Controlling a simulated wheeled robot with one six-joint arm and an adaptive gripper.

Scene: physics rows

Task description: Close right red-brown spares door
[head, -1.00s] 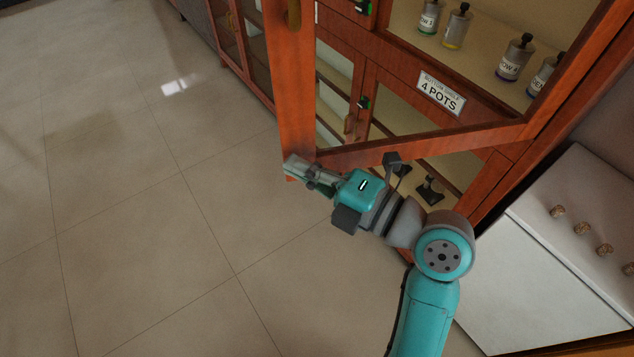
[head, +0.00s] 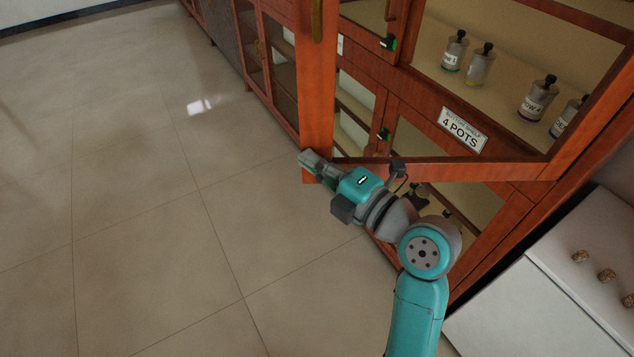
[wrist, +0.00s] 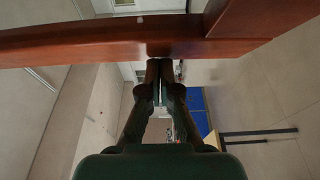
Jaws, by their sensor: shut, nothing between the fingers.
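The red-brown spares door (head: 318,95) stands open, swung out from the cabinet, with a glass pane in its frame and a brass handle (head: 317,20) on its free edge. My gripper (head: 310,162) is shut and empty at the lower free corner of the door. In the wrist view the shut fingertips (wrist: 159,66) are at the door's bottom rail (wrist: 100,41), touching it or very close. The cabinet's shelves (head: 455,75) show through and behind the door.
Bottles (head: 538,98) stand on a shelf above a label reading "4 POTS" (head: 462,130). A white unit with knobs (head: 560,290) is at the right. More glazed cabinets (head: 275,60) run along the left. The tiled floor (head: 130,200) is clear.

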